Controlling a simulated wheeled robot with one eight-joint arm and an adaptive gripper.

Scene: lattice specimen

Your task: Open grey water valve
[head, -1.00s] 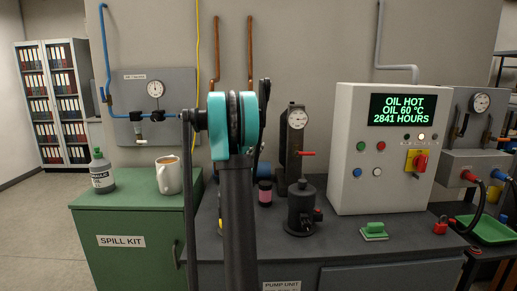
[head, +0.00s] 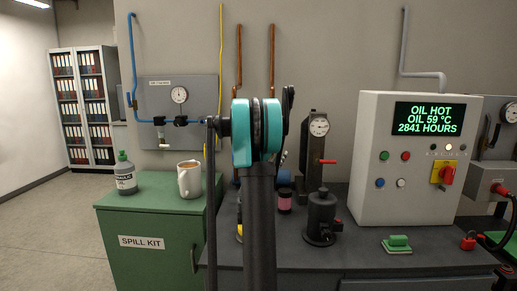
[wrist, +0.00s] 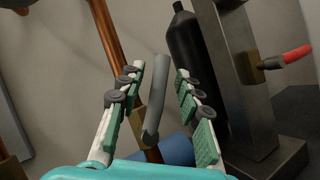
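In the wrist view, a grey lever handle (wrist: 156,98) rises from a brass valve body (wrist: 139,128) on a copper pipe (wrist: 107,32). I take this to be the grey water valve. The lever stands upright in the picture, at a slight angle to the pipe. My gripper (wrist: 160,82) is open, with one green-padded finger on each side of the lever. Gaps show between the lever and both fingers. In the head view, my arm hides the valve and the gripper; copper pipes (head: 273,55) run down the wall behind it.
In the wrist view, a dark bottle-shaped cylinder (wrist: 190,45) and a metal column with a red handle (wrist: 290,58) stand close right of my gripper. A blue cylinder (wrist: 177,150) lies behind the lever's base. A white mug (head: 189,181) stands on the green cabinet (head: 177,218).

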